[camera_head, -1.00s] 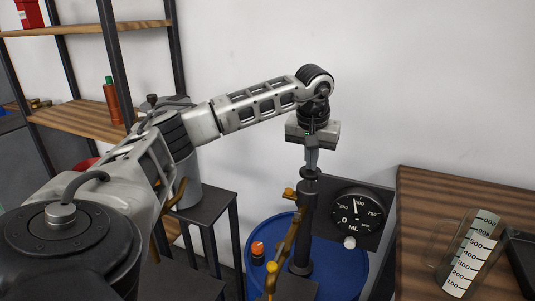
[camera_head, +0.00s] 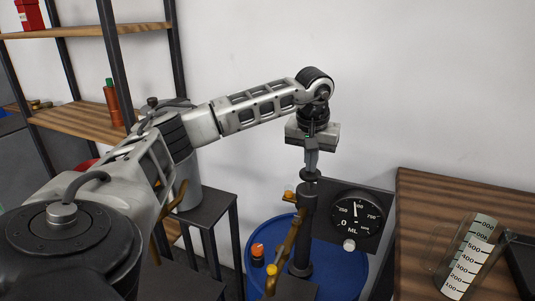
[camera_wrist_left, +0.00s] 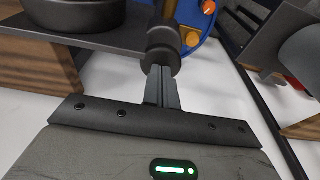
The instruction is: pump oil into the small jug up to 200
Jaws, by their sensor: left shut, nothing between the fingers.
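My left gripper (camera_head: 312,172) is shut and empty at the top of the dark pump post (camera_head: 303,235); it also shows in the left wrist view (camera_wrist_left: 163,72). Its fingertips are at the round dark knob (camera_wrist_left: 162,48); I cannot tell whether they touch it. The pump rises from a blue drum (camera_head: 340,277) and has a brass-coloured pipe (camera_head: 285,245). Beside it is a black dial marked ML (camera_head: 356,215), its needle pointing nearly straight up. A clear jug (camera_head: 467,258) with a white scale stands on the wooden table. I cannot tell whether it is the small jug. My right gripper is not in view.
The wooden table (camera_head: 425,205) is at the right, with a dark item at its edge. An orange-capped fitting (camera_head: 257,250) sits on the drum. Dark stands (camera_head: 205,210) and a shelf (camera_head: 75,118) with a brown bottle (camera_head: 113,102) are at the left.

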